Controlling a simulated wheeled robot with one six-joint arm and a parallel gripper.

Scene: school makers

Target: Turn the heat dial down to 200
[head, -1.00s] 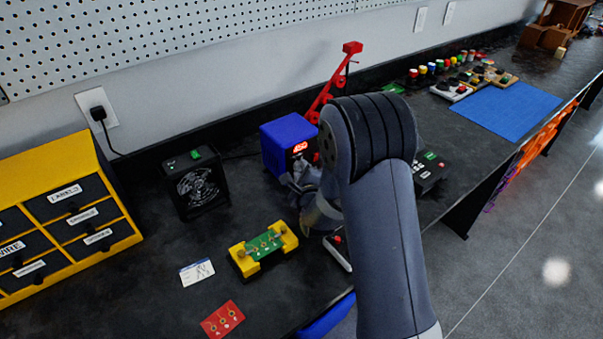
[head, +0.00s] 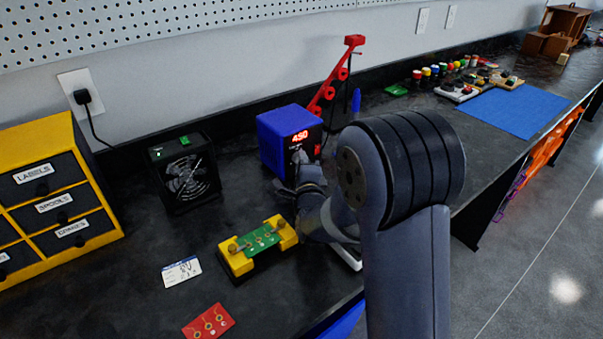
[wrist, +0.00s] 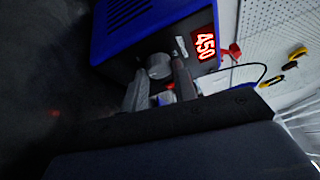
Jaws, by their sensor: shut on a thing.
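The blue soldering station (head: 285,135) stands on the black bench, with its dark front facing my arm. Its red display (head: 300,136) reads 450, and the display also shows in the wrist view (wrist: 205,45). The grey heat dial (wrist: 159,67) sits on the dark front panel below the display. My gripper (wrist: 160,80) is at the front panel with its two fingers closed around the dial; in the head view my gripper (head: 302,160) partly covers the panel and hides the dial's marking.
A black fan (head: 186,172) stands left of the station. A yellow holder (head: 238,262) with a green circuit board sits in front. A red stand (head: 328,92) rises behind the station. Yellow drawers (head: 60,205) are at far left. A blue mat (head: 520,110) lies at the right.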

